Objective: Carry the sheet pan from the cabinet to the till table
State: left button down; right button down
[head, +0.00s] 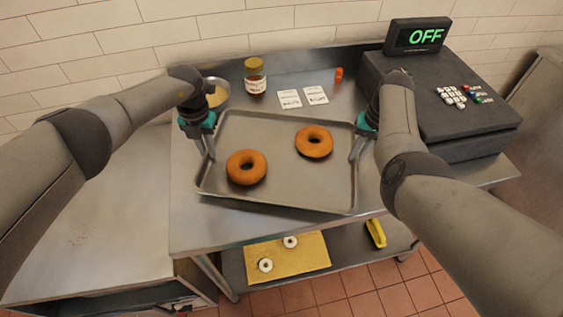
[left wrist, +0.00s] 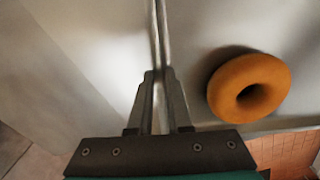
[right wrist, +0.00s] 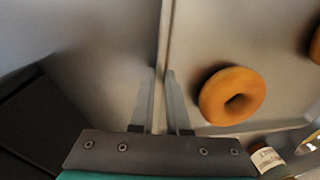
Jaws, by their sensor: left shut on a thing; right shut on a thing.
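The sheet pan (head: 270,188) is a grey metal tray with two brown bagels on it, one left of centre (head: 246,167) and one right of centre (head: 314,141). It is over the steel till table, level or nearly so; I cannot tell whether it touches the top. My left gripper (head: 207,150) is shut on the pan's left rim, which runs between its fingers in the left wrist view (left wrist: 158,90). My right gripper (head: 357,150) is shut on the right rim, seen also in the right wrist view (right wrist: 161,95).
A black till (head: 440,100) showing OFF stands at the right. Behind the pan are a jar (head: 255,76), a bowl (head: 217,95), two white cards (head: 303,96) and an orange object (head: 339,74). A lower shelf holds a yellow mat (head: 287,257). The counter (head: 100,220) at left is clear.

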pick_arm(q)
jog(key=shift+d+f+b, duration=0.35)
jog(key=shift+d+f, duration=0.05)
jog(key=shift+d, duration=0.2)
pick_arm(e)
jog(key=shift+a+f, duration=0.45)
jog(key=shift+a, duration=0.05)
pick_arm(q)
jog(key=c, duration=0.9)
grip_release()
pick_arm(e)
jog(key=c, duration=1)
grip_release()
pick_arm(q)
jog(key=shift+o, duration=0.3)
jog(key=shift+a, duration=0.15)
pick_arm(e)
jog(key=shift+o, duration=0.5)
jog(key=shift+d, duration=0.15)
pick_arm(q)
jog(key=shift+a, duration=0.1)
pick_arm(e)
jog(key=shift+d, duration=0.1)
